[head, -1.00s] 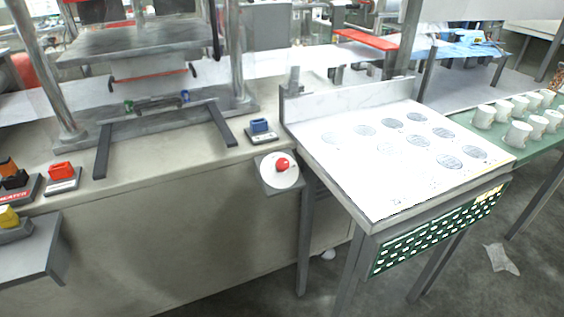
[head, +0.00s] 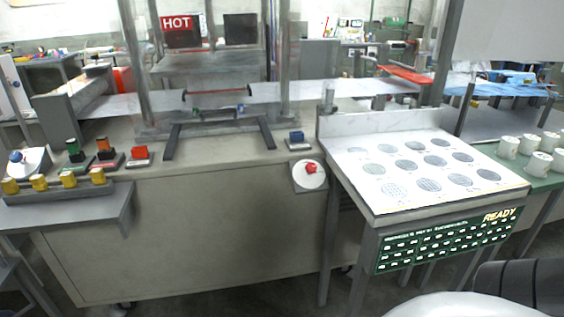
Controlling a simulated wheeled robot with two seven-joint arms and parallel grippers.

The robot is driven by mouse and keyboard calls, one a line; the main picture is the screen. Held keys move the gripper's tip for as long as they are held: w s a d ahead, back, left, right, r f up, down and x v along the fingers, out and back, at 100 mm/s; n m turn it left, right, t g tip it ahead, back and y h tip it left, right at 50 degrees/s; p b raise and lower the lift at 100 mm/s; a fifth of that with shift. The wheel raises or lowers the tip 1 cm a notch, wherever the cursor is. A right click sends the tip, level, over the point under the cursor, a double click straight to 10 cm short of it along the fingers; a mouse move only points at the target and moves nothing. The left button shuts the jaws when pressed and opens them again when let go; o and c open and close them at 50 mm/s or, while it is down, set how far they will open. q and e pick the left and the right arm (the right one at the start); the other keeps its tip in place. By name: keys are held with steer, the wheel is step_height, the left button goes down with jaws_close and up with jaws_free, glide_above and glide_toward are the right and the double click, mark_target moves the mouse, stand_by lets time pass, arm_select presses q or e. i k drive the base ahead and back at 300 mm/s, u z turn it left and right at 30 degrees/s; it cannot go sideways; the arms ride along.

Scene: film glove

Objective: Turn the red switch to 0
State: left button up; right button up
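A red switch (head: 138,153) stands on a small dark base on the beige bench top, left of the press frame. An orange-red switch (head: 102,147) on a dark labelled base stands just left of it, and a green switch (head: 73,149) is further left. The markings and set position of the red switch are too small to read. A blue switch (head: 296,138) sits at the bench's right end. Neither of my grippers is in view.
A red button (head: 311,168) on a round white plate is on the bench's front right. Several yellow knobs (head: 68,179) line a grey side shelf (head: 70,210). A white sloped panel (head: 400,190) with a green READY display stands right. Floor before the bench is clear.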

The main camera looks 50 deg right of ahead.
mark_target(311, 167)
steer(key=z, duration=0.05)
steer(key=i, duration=0.95)
steer(key=z, duration=0.6)
